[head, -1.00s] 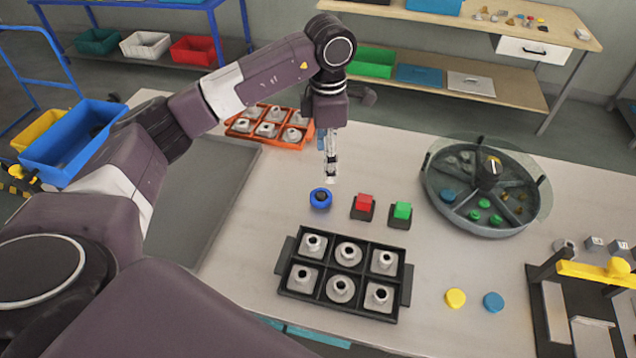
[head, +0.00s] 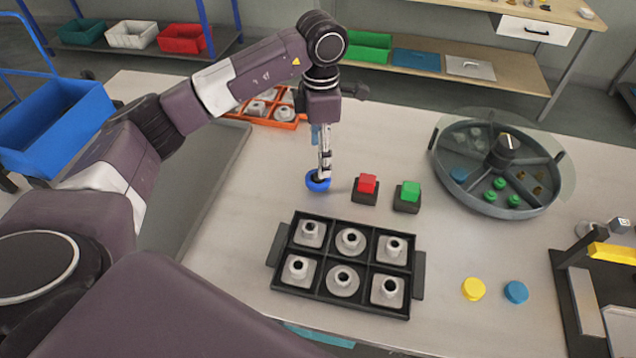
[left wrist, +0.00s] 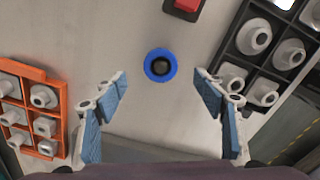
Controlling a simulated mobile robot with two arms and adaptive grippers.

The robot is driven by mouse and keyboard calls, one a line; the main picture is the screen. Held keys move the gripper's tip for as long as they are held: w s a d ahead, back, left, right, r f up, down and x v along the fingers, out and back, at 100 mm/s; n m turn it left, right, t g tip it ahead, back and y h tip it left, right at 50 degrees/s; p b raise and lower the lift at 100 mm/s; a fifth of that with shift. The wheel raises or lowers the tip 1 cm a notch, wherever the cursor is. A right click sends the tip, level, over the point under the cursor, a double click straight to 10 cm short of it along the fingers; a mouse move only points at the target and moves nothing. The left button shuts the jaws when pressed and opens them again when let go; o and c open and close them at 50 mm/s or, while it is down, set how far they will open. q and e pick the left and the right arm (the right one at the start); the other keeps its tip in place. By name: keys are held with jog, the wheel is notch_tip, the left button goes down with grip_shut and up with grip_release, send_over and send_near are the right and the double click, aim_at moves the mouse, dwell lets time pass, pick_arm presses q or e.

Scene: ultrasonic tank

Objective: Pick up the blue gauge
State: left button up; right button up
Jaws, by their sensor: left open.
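The blue gauge (head: 318,181) is a blue ring with a dark centre, lying on the light table left of the red button. My left gripper (head: 324,170) points down right at it in the head view and hides part of its top. In the left wrist view the gauge (left wrist: 161,65) lies ahead of and between the two spread fingers of my left gripper (left wrist: 165,87). The fingers are open and empty, apart from the ring. My right gripper is not in view.
A red button (head: 366,184) and green button (head: 408,195) stand right of the gauge. A black tray of metal parts (head: 421,274) is in front, an orange tray (head: 289,124) behind. A round divided tank (head: 437,170) stands right. Yellow (head: 473,289) and blue discs (head: 516,292) lie front right.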

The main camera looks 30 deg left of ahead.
pick_arm(q)
jog(key=shift+s+f, duration=0.1)
jog(key=shift+f, duration=0.35)
notch_tip(320, 180, down, 5)
jog(key=p, duration=0.3)
jog(key=shift+a+f, duration=0.1)
jog(key=shift+f, duration=0.45)
jog(key=shift+c, duration=1.3)
jog(key=c, duration=1.2)
jog(key=shift+r, duration=0.1)
